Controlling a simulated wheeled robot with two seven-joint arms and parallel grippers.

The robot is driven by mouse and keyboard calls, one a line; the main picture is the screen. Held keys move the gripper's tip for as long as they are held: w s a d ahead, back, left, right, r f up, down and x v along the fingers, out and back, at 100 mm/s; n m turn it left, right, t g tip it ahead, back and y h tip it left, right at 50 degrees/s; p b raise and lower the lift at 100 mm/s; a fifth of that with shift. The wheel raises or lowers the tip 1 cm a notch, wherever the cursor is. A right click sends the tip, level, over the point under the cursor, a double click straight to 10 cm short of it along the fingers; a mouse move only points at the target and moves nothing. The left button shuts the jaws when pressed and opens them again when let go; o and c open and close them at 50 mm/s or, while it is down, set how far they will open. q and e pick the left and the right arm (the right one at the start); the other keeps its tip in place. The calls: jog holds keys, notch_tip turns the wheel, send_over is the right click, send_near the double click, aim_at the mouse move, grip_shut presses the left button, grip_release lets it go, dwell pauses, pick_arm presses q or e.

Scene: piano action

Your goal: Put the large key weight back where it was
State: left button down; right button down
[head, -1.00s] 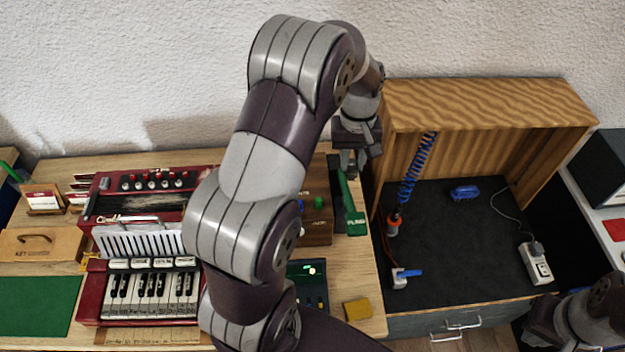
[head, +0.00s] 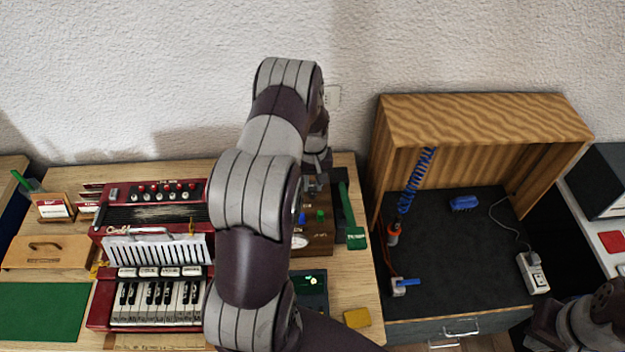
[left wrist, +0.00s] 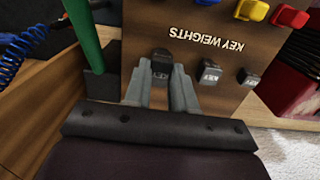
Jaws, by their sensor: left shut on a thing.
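The dark large key weight (left wrist: 161,60) is between the fingers of my left gripper (left wrist: 162,82) in the left wrist view. The gripper is shut on it, at the wooden key weights block (left wrist: 150,24). It is in line with two smaller dark weights (left wrist: 209,73) (left wrist: 250,77) standing on the block. Whether its underside is seated or just above the block is hidden. In the head view, my left gripper (head: 316,163) is over the back of the block (head: 318,238), partly covered by my arm. Part of my right arm shows at the lower right; its finger state is unclear.
A green-handled tool (head: 349,215) stands close to the block's right side. Blue and green pegs stand on the block. The red accordion (head: 150,215) lies to the left. A wooden hood (head: 485,120) over a dark bench stands to the right.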

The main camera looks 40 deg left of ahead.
aim_at(313, 184)
pick_arm(q)
jog(key=shift+f, duration=0.1)
jog(key=c, duration=0.9)
grip_release()
jog(key=shift+d, duration=0.1)
jog(key=shift+c, duration=0.2)
jog(key=shift+r, duration=0.4)
notch_tip(313, 184, up, 11)
jog(key=b, duration=0.3)
jog(key=s+d+r+m, duration=0.1)
jog(key=s+d+m, duration=0.1)
jog(key=d, duration=0.3)
jog(key=s+d+r+m+t, duration=0.1)
jog(key=s+d+m, duration=0.1)
jog(key=s+d, duration=0.3)
jog(key=s+d+m, duration=0.3)
jog(key=s+d, duration=0.1)
jog(key=d, duration=0.3)
jog(key=shift+d+r+t, duration=0.2)
jog(key=shift+r+t, duration=0.1)
jog(key=shift+r, duration=0.1)
jog(key=s, duration=0.2)
jog(key=s+d+m, duration=0.1)
jog(key=shift+f, duration=0.3)
